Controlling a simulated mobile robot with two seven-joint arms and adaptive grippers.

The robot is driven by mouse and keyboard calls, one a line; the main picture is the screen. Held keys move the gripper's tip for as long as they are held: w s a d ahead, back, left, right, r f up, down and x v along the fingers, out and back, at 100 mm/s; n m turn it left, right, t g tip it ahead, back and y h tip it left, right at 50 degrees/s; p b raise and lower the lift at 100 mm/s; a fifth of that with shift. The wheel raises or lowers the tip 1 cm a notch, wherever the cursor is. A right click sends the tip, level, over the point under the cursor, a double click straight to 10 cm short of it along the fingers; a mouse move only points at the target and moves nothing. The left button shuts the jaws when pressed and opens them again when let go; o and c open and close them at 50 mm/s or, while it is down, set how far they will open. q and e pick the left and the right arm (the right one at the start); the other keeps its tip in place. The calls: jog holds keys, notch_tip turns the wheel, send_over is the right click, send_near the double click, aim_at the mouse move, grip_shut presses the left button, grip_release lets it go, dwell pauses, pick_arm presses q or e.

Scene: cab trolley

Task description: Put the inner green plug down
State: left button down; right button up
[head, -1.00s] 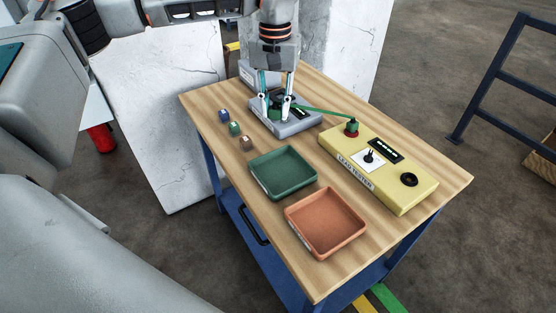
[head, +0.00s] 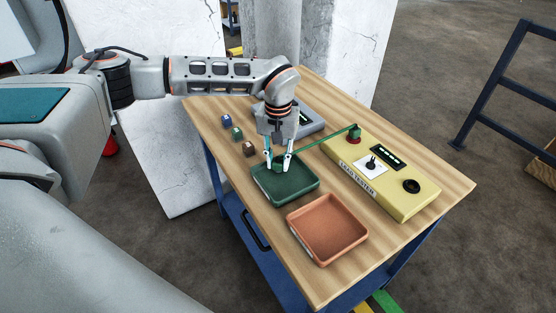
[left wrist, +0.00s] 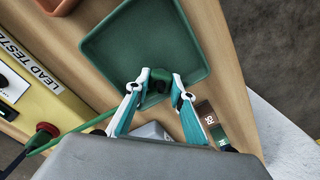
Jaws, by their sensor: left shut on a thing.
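My left gripper (head: 279,160) is shut on the inner green plug (head: 278,168) at the back of the green tray (head: 300,191). In the left wrist view, the fingertips (left wrist: 160,82) hold the dark green plug (left wrist: 157,86) over the near edge of the green tray (left wrist: 130,50). I cannot tell whether the plug touches the tray floor. A green lead (head: 322,143) runs from the plug to another green plug (head: 354,130) on the red socket of the yellow lead tester (head: 385,178). My right gripper is not in view.
An orange tray (head: 327,229) sits in front of the green tray. A grey device (head: 309,125) stands behind the gripper, partly hidden. Blue (head: 226,121), green (head: 237,133) and brown (head: 249,148) blocks line the left side of the wooden trolley top (head: 265,215).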

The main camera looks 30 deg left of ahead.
aim_at(278, 161)
pick_arm(q)
jog(key=shift+f, duration=0.2)
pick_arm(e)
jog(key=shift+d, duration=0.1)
pick_arm(q)
jog(key=c, duration=2)
grip_release()
jog(key=shift+f, duration=0.1)
notch_tip(278, 161, up, 12)
jog(key=shift+r+b, duration=0.2)
jog(key=shift+b, duration=0.15)
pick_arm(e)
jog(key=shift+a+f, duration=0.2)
